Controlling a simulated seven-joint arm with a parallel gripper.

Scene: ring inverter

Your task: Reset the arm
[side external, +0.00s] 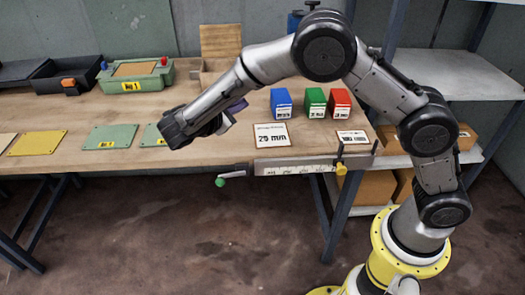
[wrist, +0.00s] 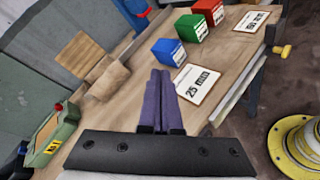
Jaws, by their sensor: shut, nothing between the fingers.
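My gripper (side external: 238,106) is held above the front part of the wooden bench, partly hidden behind my wrist in the side external view. In the wrist view its two purple fingers (wrist: 160,74) lie together, shut and empty. Beyond the fingertips are a blue block (side external: 281,102), a green block (side external: 314,103) and a red block (side external: 340,103) in a row. A white card reading 25 mm (side external: 271,135) lies in front of the blue block; it also shows in the wrist view (wrist: 197,83), right of the fingers. My arm is bent and raised over the bench.
A green box (side external: 136,76) with a red and a blue knob stands at the back left, with black trays (side external: 67,74) beside it. Coloured plates (side external: 110,137) lie along the front left. A metal rail (side external: 300,165) runs along the front edge. A shelf (side external: 455,75) stands at right.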

